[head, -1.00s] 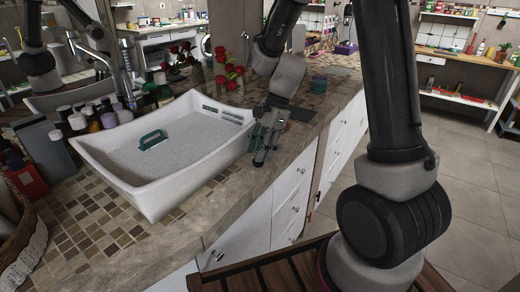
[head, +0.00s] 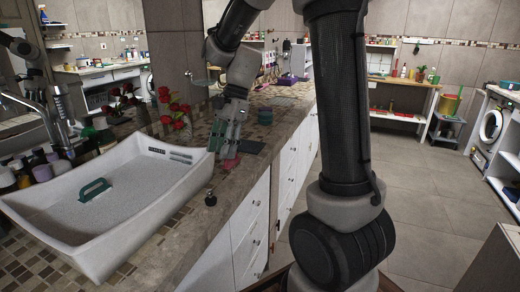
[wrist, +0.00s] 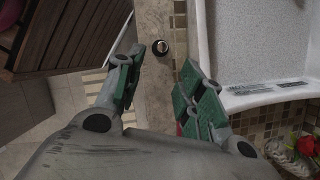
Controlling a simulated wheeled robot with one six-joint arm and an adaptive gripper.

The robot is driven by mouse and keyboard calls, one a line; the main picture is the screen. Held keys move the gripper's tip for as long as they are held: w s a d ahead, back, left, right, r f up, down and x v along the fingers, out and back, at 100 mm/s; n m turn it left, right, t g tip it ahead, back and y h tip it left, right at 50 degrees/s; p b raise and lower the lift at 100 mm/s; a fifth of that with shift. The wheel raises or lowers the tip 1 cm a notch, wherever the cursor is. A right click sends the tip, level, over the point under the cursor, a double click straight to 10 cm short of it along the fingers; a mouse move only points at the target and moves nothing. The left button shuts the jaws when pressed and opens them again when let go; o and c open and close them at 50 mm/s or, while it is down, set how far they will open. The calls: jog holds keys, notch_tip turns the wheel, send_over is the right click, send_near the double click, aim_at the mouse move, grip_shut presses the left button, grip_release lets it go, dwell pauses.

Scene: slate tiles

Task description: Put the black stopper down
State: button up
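The black stopper (head: 210,198) stands on the stone front strip of the counter, to the right of the white basin, in the head view. It also shows in the wrist view (wrist: 160,47), round and dark with a paler ring. My gripper (head: 224,155) is above the counter, up and to the right of the stopper in the head view. In the wrist view my gripper (wrist: 164,62) has its green-padded fingers spread apart with nothing between them. The stopper lies beyond the fingertips, clear of both.
The white basin (head: 140,222) holds a green-handled tool (head: 95,190) on its grey floor. The counter's front edge is close to the stopper.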

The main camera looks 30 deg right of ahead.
jog(key=s+d+r+n+t+h, duration=0.1)
jog(key=s+d+r+n, duration=0.1)
jog(key=s+n, duration=0.3)
jog(key=s+d+r+n+t+h, duration=0.1)
jog(key=s+d+n, duration=0.3)
jog(key=s, duration=0.4)
jog(key=s+d+r+n+t+h, duration=0.2)
jog(key=s+d+r+n+t, duration=0.1)
jog(key=s+n, duration=0.2)
jog(key=shift+s+d+r+n, duration=0.4)
jog(key=shift+s, duration=0.6)
